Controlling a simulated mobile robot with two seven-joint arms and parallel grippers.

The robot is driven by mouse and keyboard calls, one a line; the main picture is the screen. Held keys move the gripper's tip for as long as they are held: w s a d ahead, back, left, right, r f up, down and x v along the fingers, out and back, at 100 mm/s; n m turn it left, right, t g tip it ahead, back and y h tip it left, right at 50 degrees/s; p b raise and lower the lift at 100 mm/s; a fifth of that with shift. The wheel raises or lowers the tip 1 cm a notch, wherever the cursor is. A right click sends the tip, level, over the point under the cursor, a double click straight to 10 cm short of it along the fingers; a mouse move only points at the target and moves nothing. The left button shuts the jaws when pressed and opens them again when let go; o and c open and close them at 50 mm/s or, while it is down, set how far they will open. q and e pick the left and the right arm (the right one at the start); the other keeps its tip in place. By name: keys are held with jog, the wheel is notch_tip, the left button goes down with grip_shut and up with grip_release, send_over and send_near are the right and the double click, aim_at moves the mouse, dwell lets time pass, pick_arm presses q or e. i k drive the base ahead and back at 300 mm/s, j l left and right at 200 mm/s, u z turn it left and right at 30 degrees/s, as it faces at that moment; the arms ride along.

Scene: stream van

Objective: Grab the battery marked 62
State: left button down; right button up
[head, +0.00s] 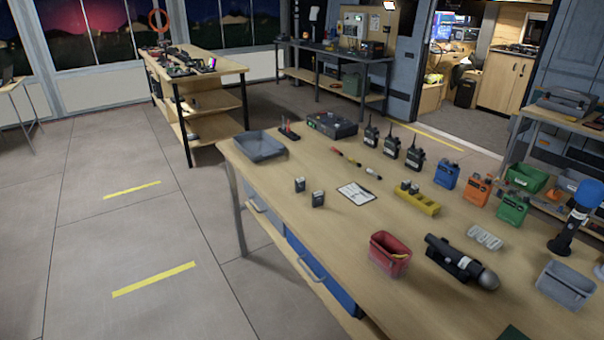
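Two small dark blocks with pale labels, which look like batteries, stand upright near the left edge of the wooden table (262,185). One is the rear block (299,185) and the other is the front block (318,200). A yellow holder (418,203) in the middle of the table has small dark items at its left end. All labels are too small to read, so I cannot tell which item is marked 62. Neither of my grippers is in the head view.
The table also holds a clipboard (356,193), red bin (390,255), grey tray (259,147), black cylindrical device (462,262), grey bin (565,286), black radios (391,146) and coloured handsets (446,174). Floor left of the table is open. A workbench (205,66) stands behind.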

aim_at(300, 182)
jog(key=i+j, duration=0.3)
jog(key=i+j+z, duration=0.1)
jog(key=i+j, duration=0.2)
jog(key=j, duration=0.15)
jog(key=i+j, duration=0.3)
jog(key=j, duration=0.15)
